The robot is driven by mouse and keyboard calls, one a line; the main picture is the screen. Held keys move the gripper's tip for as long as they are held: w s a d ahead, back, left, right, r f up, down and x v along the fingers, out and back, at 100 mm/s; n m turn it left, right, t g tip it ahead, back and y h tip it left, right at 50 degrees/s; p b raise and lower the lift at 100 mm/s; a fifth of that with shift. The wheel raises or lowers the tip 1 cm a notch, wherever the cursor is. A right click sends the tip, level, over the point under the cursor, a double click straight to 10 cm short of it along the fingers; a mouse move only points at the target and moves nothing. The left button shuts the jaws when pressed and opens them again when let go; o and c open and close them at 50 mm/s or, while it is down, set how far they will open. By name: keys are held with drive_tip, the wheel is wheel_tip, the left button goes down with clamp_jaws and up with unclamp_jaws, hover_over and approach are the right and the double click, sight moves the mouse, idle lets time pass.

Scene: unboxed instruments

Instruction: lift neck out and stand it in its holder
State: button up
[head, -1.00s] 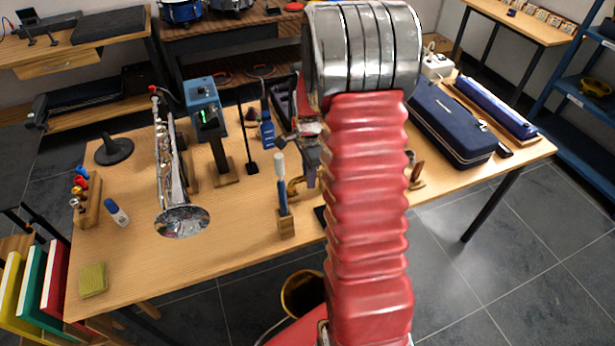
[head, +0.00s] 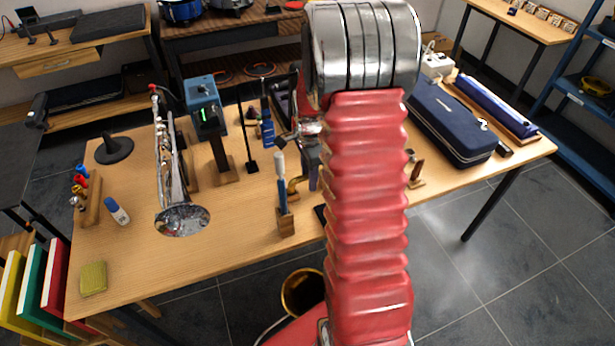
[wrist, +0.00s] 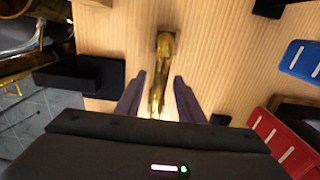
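A curved brass neck (wrist: 162,72) shows in the wrist view between my gripper's two dark fingers (wrist: 160,78), with a gap on both sides. Its near end is bright and blurred between the fingers. In the head view, part of the brass neck (head: 293,186) shows just left of my gripper (head: 313,178), low over the table. My red arm hides much of that area. My gripper is open around the neck. I cannot tell which object is the neck's holder.
A brush in a wooden block (head: 285,222) stands close left of my gripper. A dark blue case (head: 450,125) lies to the right. The front left tabletop is mostly clear.

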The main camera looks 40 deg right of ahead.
drive_tip(key=shift+r, duration=0.1)
wheel_tip(320, 180, up, 14)
drive_tip(key=shift+f, duration=0.25)
idle(0.5)
idle(1.0)
